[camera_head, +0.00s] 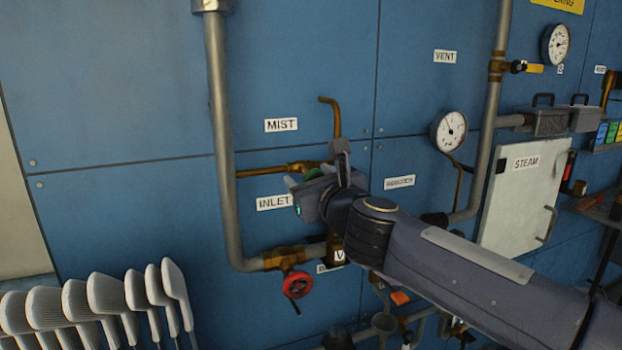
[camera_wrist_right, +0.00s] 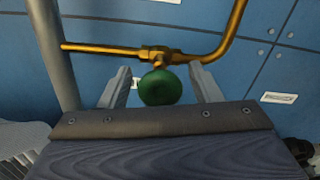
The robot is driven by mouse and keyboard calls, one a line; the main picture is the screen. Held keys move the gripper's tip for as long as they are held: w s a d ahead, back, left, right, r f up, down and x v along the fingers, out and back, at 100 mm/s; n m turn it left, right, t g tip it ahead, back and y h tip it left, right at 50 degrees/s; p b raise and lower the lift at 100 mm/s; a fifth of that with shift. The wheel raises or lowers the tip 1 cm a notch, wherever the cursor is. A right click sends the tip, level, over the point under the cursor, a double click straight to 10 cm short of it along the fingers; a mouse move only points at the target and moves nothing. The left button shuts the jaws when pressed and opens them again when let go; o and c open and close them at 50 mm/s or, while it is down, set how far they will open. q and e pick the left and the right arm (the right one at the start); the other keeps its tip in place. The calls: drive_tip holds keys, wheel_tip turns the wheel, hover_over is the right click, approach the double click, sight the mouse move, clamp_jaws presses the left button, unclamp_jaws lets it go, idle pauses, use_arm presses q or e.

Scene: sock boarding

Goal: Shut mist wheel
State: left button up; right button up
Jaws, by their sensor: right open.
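The mist wheel is a round green handwheel (camera_wrist_right: 160,88) on a brass valve (camera_wrist_right: 153,54) with a brass pipe. In the head view the brass valve (camera_head: 300,167) sits below the MIST label (camera_head: 281,125), and my right gripper (camera_head: 305,178) covers most of the wheel. In the right wrist view my right gripper (camera_wrist_right: 160,85) is open, with one finger to each side of the green wheel. A gap shows between each finger and the wheel. Whether the fingertips reach past the wheel in depth I cannot tell. My left gripper is not in view.
A red handwheel (camera_head: 297,284) sits below the INLET label (camera_head: 273,202). A thick grey pipe (camera_head: 221,150) runs down left of the mist valve. A gauge (camera_head: 449,131) and a white STEAM door (camera_head: 522,195) are to the right. Several white sock boards (camera_head: 107,295) stand at lower left.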

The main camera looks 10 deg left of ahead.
drive_tip(key=b+v, duration=0.1)
drive_tip(key=v, duration=0.6)
drive_tip(key=shift+s+d, duration=0.25)
drive_tip(key=shift+s, duration=0.1)
